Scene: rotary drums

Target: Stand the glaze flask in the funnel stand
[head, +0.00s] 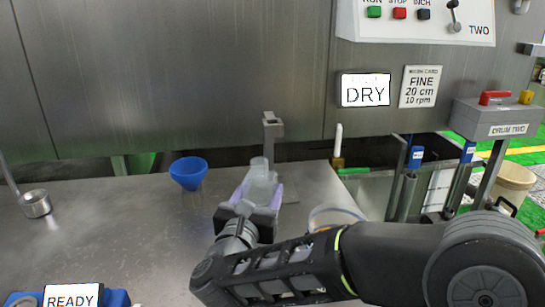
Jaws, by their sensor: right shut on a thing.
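The glaze flask (260,178) is a pale translucent vessel in the middle of the head view, its narrow neck upward. My right gripper (257,194) is shut on it, with purple pads on either side of its body. The flask and gripper hide much of the stand's lower part. I cannot tell whether the flask touches the stand or the table. My left gripper is out of view.
A clear tub (335,216) is right of the flask, partly behind my arm. A READY sign (73,296) is at front left. The left-middle steel table (110,225) is clear.

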